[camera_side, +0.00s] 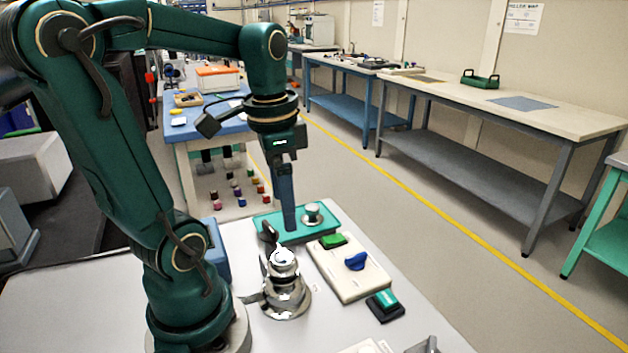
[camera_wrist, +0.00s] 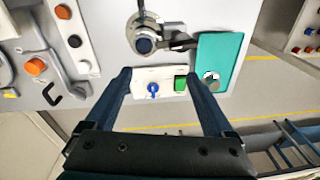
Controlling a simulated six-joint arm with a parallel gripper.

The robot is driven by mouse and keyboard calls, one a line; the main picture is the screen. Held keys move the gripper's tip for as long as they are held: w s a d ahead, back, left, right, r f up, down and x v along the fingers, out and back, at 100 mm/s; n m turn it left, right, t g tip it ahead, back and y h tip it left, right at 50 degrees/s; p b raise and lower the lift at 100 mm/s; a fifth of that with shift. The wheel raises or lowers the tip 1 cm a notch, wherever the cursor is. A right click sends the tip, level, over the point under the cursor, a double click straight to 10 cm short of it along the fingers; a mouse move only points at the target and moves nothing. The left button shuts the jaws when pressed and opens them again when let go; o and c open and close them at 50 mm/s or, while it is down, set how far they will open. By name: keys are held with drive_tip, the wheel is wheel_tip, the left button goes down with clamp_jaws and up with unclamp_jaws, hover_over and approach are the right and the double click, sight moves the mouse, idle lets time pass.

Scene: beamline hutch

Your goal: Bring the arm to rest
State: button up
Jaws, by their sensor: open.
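My gripper (camera_side: 290,222) hangs pointing down over the grey worktop, its fingers seen edge-on in front of the teal plate. In the wrist view my gripper (camera_wrist: 160,74) has its two blue fingers spread wide, with nothing held between them. A white panel (camera_side: 364,281) with a blue knob (camera_side: 355,261) and a green button (camera_side: 333,241) sits on the worktop. In the wrist view the blue knob (camera_wrist: 153,88) and green button (camera_wrist: 180,83) appear between the fingers. The exact gap between fingertips and worktop cannot be told.
A teal plate (camera_side: 322,226) with a silver knob (camera_side: 312,213) lies near the fingers. A shiny metal fixture (camera_side: 286,292) stands close to my arm. A black box with a green top (camera_side: 385,305) sits at front right. Benches (camera_side: 500,105) stand beyond the open floor.

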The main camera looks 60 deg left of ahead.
drive_tip(key=d+n+t, duration=0.1)
drive_tip(key=d+t, duration=0.3)
drive_tip(key=d, duration=0.5)
drive_tip(key=shift+d+f+n+t+h, duration=0.25)
drive_tip(key=shift+d+n+t+h, duration=0.05)
drive_tip(key=shift+d, duration=0.05)
